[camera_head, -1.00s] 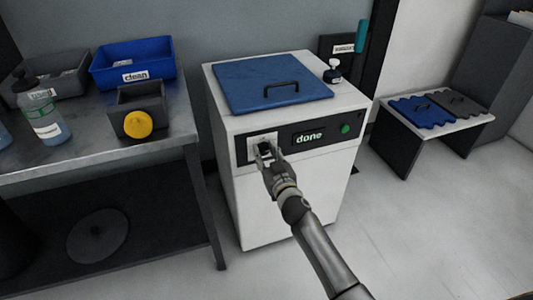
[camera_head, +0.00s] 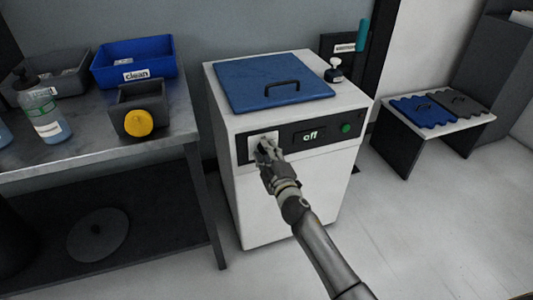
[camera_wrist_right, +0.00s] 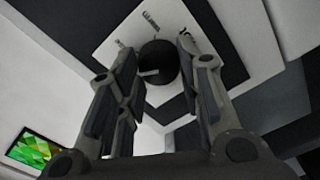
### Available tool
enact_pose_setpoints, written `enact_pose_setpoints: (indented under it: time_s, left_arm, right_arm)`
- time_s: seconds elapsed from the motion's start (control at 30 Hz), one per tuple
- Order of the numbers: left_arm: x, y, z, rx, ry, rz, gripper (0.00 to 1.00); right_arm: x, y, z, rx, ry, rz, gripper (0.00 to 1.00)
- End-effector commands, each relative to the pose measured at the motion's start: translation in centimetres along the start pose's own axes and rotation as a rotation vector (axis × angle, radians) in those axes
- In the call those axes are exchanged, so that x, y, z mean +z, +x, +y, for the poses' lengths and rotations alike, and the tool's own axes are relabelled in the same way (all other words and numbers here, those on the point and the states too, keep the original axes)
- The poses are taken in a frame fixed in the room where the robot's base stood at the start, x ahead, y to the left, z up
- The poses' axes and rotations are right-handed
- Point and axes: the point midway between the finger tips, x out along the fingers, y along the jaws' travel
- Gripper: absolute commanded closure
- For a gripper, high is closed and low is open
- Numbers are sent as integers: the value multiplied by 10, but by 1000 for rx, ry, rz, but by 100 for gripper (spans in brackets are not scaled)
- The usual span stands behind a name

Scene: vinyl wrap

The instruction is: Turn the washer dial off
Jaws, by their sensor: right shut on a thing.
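The washer (camera_head: 255,212) is a white box with a blue lid (camera_head: 260,76) on top, which is closed. Its dark front panel has a display (camera_head: 310,136) that reads "off". My right gripper (camera_head: 265,148) is at the white dial plate on the panel's left, and it hides most of the dial in the head view. In the right wrist view the round black dial (camera_wrist_right: 158,65) lies between the two fingers, which are shut on it. My left gripper is not in view.
A green button (camera_head: 346,128) is right of the display. A small dark bottle (camera_head: 333,74) stands on the washer's back right corner. A metal table (camera_head: 75,150) with bins stands left, a low bench (camera_head: 461,127) right. The floor in front is clear.

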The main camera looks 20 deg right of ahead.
Motion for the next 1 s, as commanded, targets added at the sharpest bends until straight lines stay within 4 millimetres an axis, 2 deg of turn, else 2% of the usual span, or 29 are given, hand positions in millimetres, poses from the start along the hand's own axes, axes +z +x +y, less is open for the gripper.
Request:
enact_pose_setpoints:
  time_s: [0.2,0.5,1.0]
  left_arm:
    - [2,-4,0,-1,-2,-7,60]
    - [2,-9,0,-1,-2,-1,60]
    - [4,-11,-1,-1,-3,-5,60]
  right_arm:
    - [0,0,-2,-1,-197,1,90]
    - [0,0,-2,-1,-401,1,90]
    - [0,0,-3,-2,-517,1,90]
